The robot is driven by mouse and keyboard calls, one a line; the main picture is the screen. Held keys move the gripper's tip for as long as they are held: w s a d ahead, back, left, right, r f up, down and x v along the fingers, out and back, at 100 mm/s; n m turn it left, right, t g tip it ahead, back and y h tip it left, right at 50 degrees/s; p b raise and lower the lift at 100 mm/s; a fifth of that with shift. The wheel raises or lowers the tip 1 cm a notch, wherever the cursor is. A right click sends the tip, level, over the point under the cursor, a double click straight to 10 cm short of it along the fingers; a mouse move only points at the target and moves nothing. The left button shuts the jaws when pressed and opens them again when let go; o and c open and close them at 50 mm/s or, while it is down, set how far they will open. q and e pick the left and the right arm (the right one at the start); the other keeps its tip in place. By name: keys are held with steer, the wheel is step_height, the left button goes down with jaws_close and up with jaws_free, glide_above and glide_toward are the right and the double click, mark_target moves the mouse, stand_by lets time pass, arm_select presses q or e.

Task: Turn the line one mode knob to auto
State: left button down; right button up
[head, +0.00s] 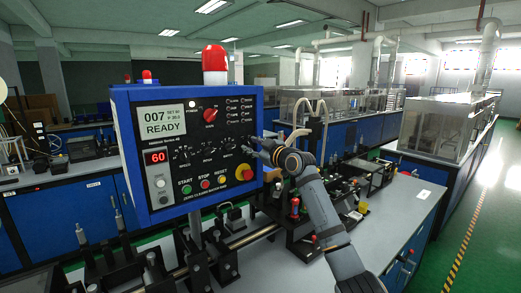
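A blue control box (128,150) with a black front panel stands left of centre in the head view. Its display (162,118) reads 007 and READY. A red knob (210,115) sits on the upper panel, and a row of small black knobs (208,150) runs across the middle. The labels are too small to read, so I cannot tell which is the line one mode knob or its setting. My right gripper (247,146) is at the panel's right side, close to the right end of the knob row. Contact and finger gap are unclear. My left gripper is out of view.
A red-yellow emergency stop (245,173) sits just below my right gripper. A red beacon (214,60) tops the box. Fixtures crowd the bench; its right part (395,205) is clearer.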

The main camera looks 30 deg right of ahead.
steer(key=s+d, duration=0.1)
steer(key=s, duration=0.9)
steer(key=shift+s+d, duration=0.15)
steer(key=shift+s, duration=0.25)
steer(key=shift+r, duration=0.1)
